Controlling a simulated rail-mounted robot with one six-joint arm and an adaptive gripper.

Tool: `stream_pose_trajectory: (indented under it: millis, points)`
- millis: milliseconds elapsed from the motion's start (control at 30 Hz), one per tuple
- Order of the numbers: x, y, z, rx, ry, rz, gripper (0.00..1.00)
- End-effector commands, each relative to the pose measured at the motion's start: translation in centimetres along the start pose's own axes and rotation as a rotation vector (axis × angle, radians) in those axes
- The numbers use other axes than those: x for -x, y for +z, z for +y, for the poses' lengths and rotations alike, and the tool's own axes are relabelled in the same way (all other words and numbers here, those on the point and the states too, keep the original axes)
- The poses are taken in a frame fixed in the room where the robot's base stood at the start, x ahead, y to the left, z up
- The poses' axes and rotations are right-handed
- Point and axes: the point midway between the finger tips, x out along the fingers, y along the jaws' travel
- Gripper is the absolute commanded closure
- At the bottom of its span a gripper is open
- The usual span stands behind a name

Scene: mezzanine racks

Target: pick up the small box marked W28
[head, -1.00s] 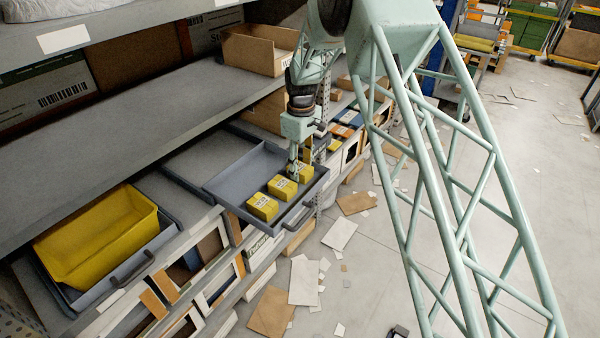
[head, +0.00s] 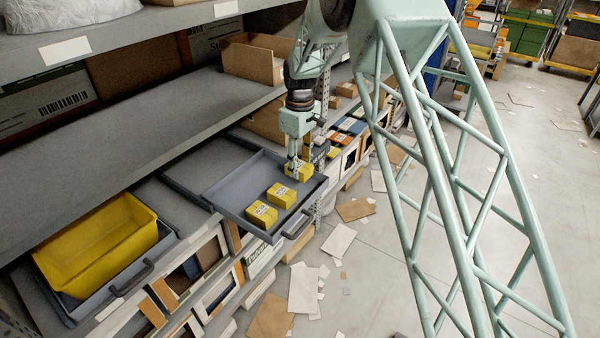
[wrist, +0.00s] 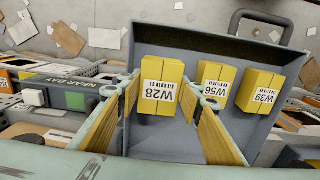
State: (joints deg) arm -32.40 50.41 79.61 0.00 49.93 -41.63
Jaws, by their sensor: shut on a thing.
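The small yellow box marked W28 (head: 301,172) is between the fingers of my gripper (head: 299,163), over the right end of a pulled-out grey drawer (head: 236,186). In the wrist view, its white W28 label (wrist: 161,91) faces the camera, and the two yellow-padded fingers (wrist: 160,105) stand on either side of it. It appears slightly above the drawer floor. Two similar yellow boxes sit in the drawer: W56 (wrist: 215,83) beside it and W39 (wrist: 260,92) farther along.
A yellow bin (head: 95,250) stands in another drawer at the left. A grey shelf (head: 130,130) runs above and behind the open drawer, with an open cardboard box (head: 252,62) on it. Cardboard and paper pieces (head: 304,288) lie on the floor at the right.

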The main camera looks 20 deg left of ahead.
Motion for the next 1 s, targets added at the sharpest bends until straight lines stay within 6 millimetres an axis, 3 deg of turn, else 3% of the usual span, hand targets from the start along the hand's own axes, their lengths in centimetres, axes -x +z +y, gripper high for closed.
stream_pose_trajectory:
  millis: [200,400,1000]
  points:
    - [3.2,0.0,0.0,0.0,0.001,0.001,0.77]
    - [4.8,0.0,0.0,0.0,0.0,0.0,0.77]
    - [5.3,0.0,0.0,0.0,0.0,0.0,0.77]
